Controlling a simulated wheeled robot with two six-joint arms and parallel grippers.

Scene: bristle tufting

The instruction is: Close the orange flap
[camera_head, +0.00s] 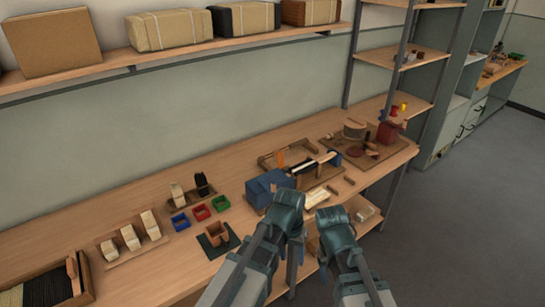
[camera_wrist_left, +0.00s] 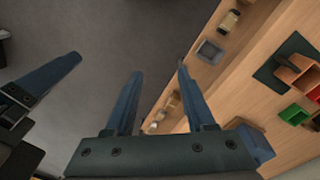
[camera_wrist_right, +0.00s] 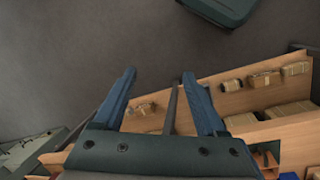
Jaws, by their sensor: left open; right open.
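My left gripper (camera_wrist_left: 160,74) is open and empty in the left wrist view. My right gripper (camera_wrist_right: 158,76) is open and empty over the floor in the right wrist view. Neither wrist view clearly shows the flap.
A blue box (camera_head: 262,190) stands between my left arm and the wooden frame. Red (camera_head: 201,212), blue and green bins sit left of it. Wooden blocks and a brush tray (camera_head: 40,285) lie farther left. A shelf with boxes (camera_head: 170,30) runs above.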

